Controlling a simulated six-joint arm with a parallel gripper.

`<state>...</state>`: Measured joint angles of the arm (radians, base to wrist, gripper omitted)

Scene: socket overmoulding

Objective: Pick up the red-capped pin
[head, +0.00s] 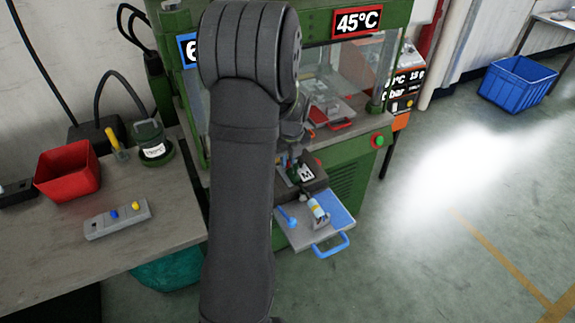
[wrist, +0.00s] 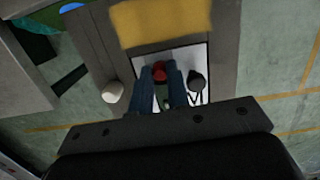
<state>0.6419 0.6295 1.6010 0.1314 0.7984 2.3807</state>
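The red-capped pin (wrist: 159,71) shows in the wrist view as a red cap between the tips of two blue fingers. My gripper (wrist: 160,78) has one finger on each side of the cap, with a gap about as wide as the cap. I cannot tell whether the fingers press on it. The pin's lower part is not clear. In the head view my dark arm hides most of the gripper, above the small tray in front of the green machine.
In the wrist view a black cap (wrist: 197,81) is close on the right, a white knob (wrist: 113,91) on the left and a yellow block (wrist: 160,22) above. In the head view a red bin (head: 68,172) and grey block (head: 117,220) stand on the left bench.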

